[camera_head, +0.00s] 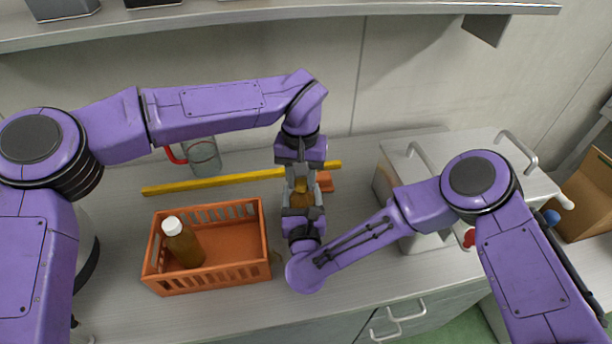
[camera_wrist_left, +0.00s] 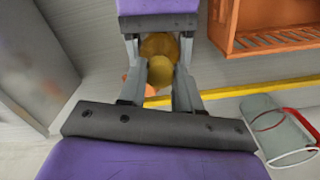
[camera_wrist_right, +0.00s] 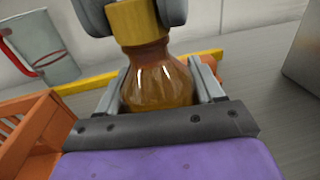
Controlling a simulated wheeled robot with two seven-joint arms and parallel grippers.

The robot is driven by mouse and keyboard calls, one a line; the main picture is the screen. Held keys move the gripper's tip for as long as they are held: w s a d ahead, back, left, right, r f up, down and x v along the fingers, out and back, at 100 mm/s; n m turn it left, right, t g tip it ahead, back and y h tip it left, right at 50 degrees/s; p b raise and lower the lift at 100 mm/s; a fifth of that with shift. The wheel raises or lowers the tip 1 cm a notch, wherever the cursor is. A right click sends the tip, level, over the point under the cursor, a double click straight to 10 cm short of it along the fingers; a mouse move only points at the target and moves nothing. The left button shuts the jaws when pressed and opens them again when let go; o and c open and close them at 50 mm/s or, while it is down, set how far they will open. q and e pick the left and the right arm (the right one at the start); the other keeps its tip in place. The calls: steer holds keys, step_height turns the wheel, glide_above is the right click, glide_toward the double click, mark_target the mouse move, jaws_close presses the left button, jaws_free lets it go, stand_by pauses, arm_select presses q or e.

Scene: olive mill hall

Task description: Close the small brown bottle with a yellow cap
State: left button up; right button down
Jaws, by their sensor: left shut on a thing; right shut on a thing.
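The small brown bottle (camera_wrist_right: 160,80) stands upright between the fingers of my right gripper (camera_head: 302,208), which is shut on its body. The yellow cap (camera_wrist_right: 138,22) is at the top of the bottle's neck in the right wrist view. My left gripper (camera_head: 300,178) points down from above and is shut on the cap, its fingers on either side. In the left wrist view the cap (camera_wrist_left: 159,72) lies between the left fingers, with the bottle (camera_wrist_left: 158,44) under it. Cap and neck appear to meet; how far the cap is screwed on cannot be told.
An orange crate (camera_head: 214,283) at the left holds a brown bottle with a white cap (camera_head: 184,243). A grey metal box (camera_head: 455,153) stands at the right. A shelf (camera_head: 250,14) runs above.

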arm_select(q)
steer(key=shift+w+a, duration=0.15)
steer(key=shift+w, duration=0.05)
steer(key=o, duration=0.8)
steer(key=shift+o, duration=0.9)
steer(key=shift+s, duration=0.1)
arm_select(e)
steer(key=shift+s, duration=0.1)
arm_select(q)
steer(key=shift+r, duration=0.1)
steer(key=shift+r, duration=2.2)
steer(key=shift+r, duration=0.1)
steer(key=shift+c, duration=0.2)
